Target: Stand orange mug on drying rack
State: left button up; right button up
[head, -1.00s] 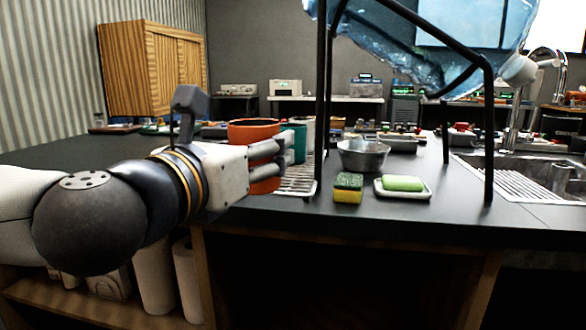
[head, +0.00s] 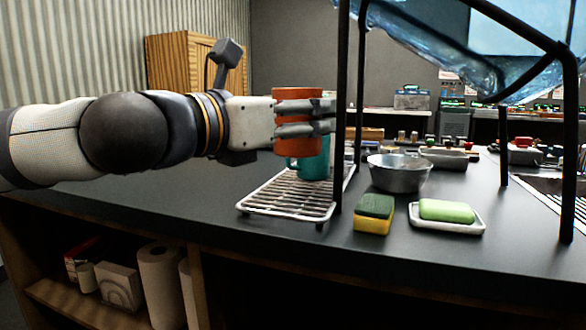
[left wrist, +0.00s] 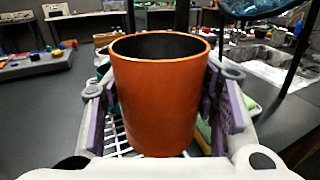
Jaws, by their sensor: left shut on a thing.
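The orange mug (head: 297,94) is upright in my left gripper (head: 305,119), whose fingers close on its sides. It also shows large in the left wrist view (left wrist: 158,100), between the two finger pads. The drying rack (head: 290,195) is a white wire rack on the dark counter, below the mug. Its bars show in the left wrist view (left wrist: 117,136) under the mug. A teal mug (head: 314,165) stands at the rack's far part, partly hidden behind the orange mug and fingers. I cannot tell the exact gap between the two mugs. My right gripper is not seen.
A black metal post (head: 341,120) rises just right of the rack, part of a frame bearing a blue water jug (head: 500,60). A metal bowl (head: 398,178), a sponge (head: 374,215) and green soap on a dish (head: 446,211) lie to the right. The counter left of the rack is clear.

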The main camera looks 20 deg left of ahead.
pick_arm(q)
jog(key=w+f, duration=0.1)
jog(key=w+a+f, duration=0.1)
jog(key=f, duration=0.1)
jog(key=w+a+f+b, duration=0.1)
jog(key=f, duration=0.1)
jog(key=shift+w+a+f, duration=0.1)
jog(key=shift+w, duration=0.05)
notch_tip(320, 180, down, 3)
jog(key=shift+w+r+b, duration=0.1)
jog(key=shift+b, duration=0.3)
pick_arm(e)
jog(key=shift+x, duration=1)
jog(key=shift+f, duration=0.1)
pick_arm(q)
jog(key=shift+f, duration=0.3)
jog(key=o, duration=1.5)
jog(key=shift+o, duration=0.2)
jog(key=shift+r, duration=0.1)
